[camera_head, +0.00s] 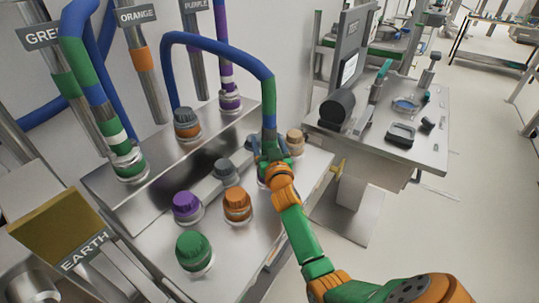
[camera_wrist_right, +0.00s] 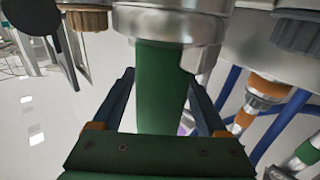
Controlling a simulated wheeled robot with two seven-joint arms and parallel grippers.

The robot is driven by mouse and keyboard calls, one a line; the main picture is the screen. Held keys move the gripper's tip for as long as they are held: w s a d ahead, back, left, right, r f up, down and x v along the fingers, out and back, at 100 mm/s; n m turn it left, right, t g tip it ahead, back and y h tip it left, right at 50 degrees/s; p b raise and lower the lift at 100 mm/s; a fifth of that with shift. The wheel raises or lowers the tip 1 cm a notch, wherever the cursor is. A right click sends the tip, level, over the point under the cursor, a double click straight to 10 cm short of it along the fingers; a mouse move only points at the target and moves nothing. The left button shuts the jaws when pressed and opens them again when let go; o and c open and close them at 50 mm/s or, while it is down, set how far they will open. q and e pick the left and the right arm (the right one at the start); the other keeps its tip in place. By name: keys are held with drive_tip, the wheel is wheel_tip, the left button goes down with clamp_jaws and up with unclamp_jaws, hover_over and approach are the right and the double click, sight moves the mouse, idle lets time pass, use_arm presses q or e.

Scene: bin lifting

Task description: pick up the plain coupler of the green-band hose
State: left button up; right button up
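The green-band hose (camera_head: 265,75) is blue and arches over the bench. Its plain coupler (camera_head: 268,130), green without a white stripe, points down at the right end of the arch. My right gripper (camera_head: 270,157) is at this coupler. In the right wrist view the plain green coupler (camera_wrist_right: 162,85) stands between the two fingers of my right gripper (camera_wrist_right: 161,80), its end against a metal collar (camera_wrist_right: 172,22). The fingertips lie close along both sides; whether they press on it is unclear. Another green coupler with a white stripe (camera_head: 124,155) sits at left. My left gripper is not in view.
Purple (camera_head: 186,206), orange (camera_head: 237,205) and green (camera_head: 194,250) caps stand on the metal bench, with a grey cap (camera_head: 225,171) behind. A tan cap (camera_head: 295,140) is right of my gripper. An EARTH sign (camera_head: 85,252) stands front left. A test table (camera_head: 425,155) stands right.

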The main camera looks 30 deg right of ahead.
sight(263, 127)
clamp_jaws()
drive_tip(key=shift+r, duration=0.1)
drive_tip(key=shift+w+r, duration=0.1)
drive_tip(key=shift+r, duration=0.2)
wheel_tip(263, 127, up, 3)
drive_tip(key=shift+a+r+p, duration=0.1)
drive_tip(key=shift+p, duration=0.3)
drive_tip(key=s+r, duration=0.1)
drive_tip(key=a+r, duration=0.1)
drive_tip(key=s+a+r, duration=0.1)
drive_tip(key=r, duration=0.1)
drive_tip(key=shift+s+a+p, duration=0.25)
drive_tip(key=shift+s+p, duration=0.05)
drive_tip(key=shift+p, duration=0.1)
drive_tip(key=s+a+r+b, duration=0.1)
drive_tip(key=s+a+r, duration=0.4)
drive_tip(key=s+a, duration=0.2)
drive_tip(key=shift+a, duration=0.15)
